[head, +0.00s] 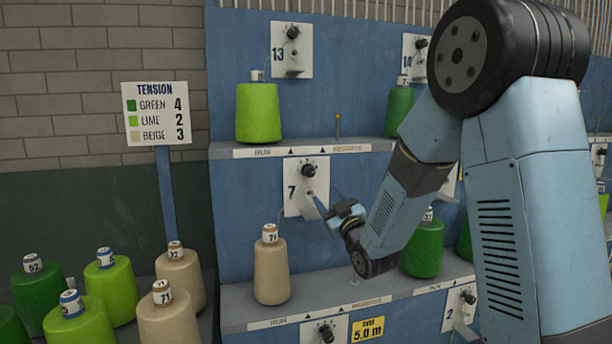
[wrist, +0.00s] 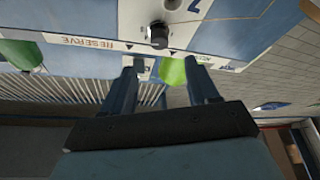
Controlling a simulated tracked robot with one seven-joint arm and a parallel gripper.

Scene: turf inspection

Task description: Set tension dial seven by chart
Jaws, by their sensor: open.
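Dial seven (head: 308,170) is a black knob on a white plate marked 7 (head: 292,206), in the middle of the blue rack. A knob (wrist: 157,36) on a white plate shows upside down in the wrist view, beyond my fingertips. The tension chart (head: 156,112) at left reads green 4, lime 2, beige 3. A beige cone (head: 270,272) with a 71 label stands on the shelf below dial seven. My gripper (head: 326,208) is open and empty, just below and right of the dial, apart from it. Its two fingers show in the wrist view (wrist: 163,78). The knob's exact setting is too small to read.
Plate 13 (head: 292,50) is above, with a lime cone (head: 258,112) on the upper shelf. A green cone (head: 422,248) stands right of my forearm. Several loose cones stand at lower left. Another dial (head: 326,333) sits below the lower shelf beside a yellow tag (head: 368,329).

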